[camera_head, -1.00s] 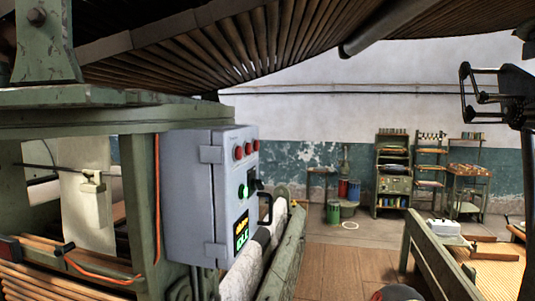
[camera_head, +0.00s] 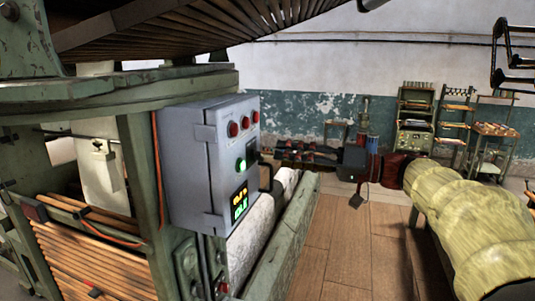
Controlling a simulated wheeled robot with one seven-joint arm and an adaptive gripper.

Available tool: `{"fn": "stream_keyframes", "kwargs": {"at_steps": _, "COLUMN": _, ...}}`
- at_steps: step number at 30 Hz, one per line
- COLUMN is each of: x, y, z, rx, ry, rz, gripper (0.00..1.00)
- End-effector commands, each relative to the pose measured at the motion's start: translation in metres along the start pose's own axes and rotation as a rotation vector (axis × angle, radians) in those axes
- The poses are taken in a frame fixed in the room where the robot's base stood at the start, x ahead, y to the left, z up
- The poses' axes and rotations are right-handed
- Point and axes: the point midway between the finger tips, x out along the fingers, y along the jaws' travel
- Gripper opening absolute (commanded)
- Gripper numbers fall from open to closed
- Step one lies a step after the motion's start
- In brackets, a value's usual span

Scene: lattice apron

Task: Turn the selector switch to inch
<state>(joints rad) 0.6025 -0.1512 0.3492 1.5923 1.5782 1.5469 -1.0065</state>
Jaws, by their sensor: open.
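The grey control box (camera_head: 188,165) hangs on the green machine frame, left of centre. Its side panel carries red lamps (camera_head: 233,128), a green button (camera_head: 240,165) and a lit display (camera_head: 239,202). A small dark plate (camera_head: 252,157) sits beside the green button. The selector knob and its pointing cannot be made out, and no label is legible. My gripper (camera_head: 281,152) is open and empty, with its dark fingers pointing left toward the panel. It appears apart from the panel, and the exact gap cannot be told.
A pale cloth roll (camera_head: 262,222) and a green beam (camera_head: 284,236) lie below. Wooden floor (camera_head: 340,250) is free to the right. Shelves (camera_head: 415,120) stand far back.

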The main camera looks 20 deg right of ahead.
Motion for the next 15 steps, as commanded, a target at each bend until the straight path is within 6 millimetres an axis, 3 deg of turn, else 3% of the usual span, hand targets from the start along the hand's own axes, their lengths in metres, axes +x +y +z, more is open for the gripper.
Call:
{"fn": "stream_keyframes", "kwargs": {"at_steps": 7, "x": 0.039, "y": -0.002, "z": -0.001, "rx": 0.001, "ry": -0.003, "rz": -0.001, "gripper": 0.48}}
{"fn": "stream_keyframes", "kwargs": {"at_steps": 15, "x": 0.056, "y": -0.001, "z": 0.0, "rx": 0.001, "ry": -0.001, "rz": 0.001, "gripper": 0.48}}
